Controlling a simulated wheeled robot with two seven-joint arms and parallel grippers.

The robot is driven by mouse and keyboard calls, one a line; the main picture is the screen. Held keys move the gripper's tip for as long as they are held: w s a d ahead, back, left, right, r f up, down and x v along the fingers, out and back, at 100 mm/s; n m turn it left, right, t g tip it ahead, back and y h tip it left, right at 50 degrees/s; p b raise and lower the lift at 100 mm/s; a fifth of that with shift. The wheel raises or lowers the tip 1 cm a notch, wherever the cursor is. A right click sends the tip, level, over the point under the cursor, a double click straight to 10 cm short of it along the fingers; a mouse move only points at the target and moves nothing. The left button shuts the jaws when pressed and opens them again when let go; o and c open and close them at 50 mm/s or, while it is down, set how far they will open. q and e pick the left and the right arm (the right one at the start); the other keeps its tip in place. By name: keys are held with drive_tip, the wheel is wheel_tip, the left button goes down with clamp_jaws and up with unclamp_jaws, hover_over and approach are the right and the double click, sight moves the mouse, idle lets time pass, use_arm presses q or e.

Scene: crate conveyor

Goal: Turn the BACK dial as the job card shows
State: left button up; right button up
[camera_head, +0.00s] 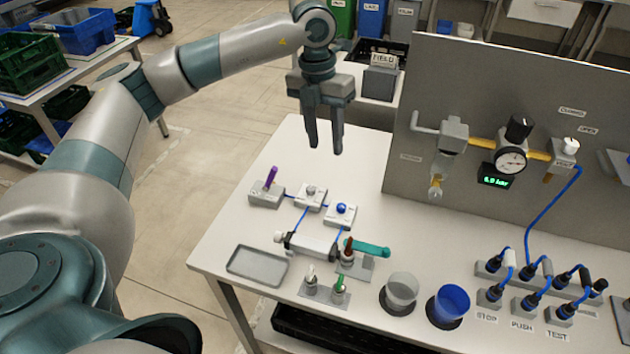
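My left gripper (324,148) hangs in the air above the table's far left corner, fingers pointing down with a gap between them and nothing held. My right gripper is out of view. I cannot tell which control is the BACK dial, and no job card is readable. A black knob (519,128) sits on top of a round gauge (510,160) on the grey panel. A white knob (571,145) is to its right. A green digital display (496,181) below the gauge appears to read 0.0 bar. The gripper is well left of these knobs and touches nothing.
On the white table (225,225) are small blocks with a purple lever (270,178) and a blue button (341,208), a cylinder (310,245), a grey tray (257,265), a clear cup (402,289), a blue cup (450,303) and several hose plugs (545,285). The grey panel (460,90) stands behind.

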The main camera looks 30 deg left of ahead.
use_arm(q)
drive_tip(key=r+y, duration=0.1)
hover_over(311, 188)
drive_tip(key=shift+a+r+n, duration=0.1)
drive_tip(key=shift+r+n, duration=0.1)
drive_tip(key=shift+n, duration=0.2)
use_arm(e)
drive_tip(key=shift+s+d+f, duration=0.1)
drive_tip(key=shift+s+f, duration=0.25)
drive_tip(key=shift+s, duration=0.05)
use_arm(q)
drive_tip(key=shift+f, duration=0.1)
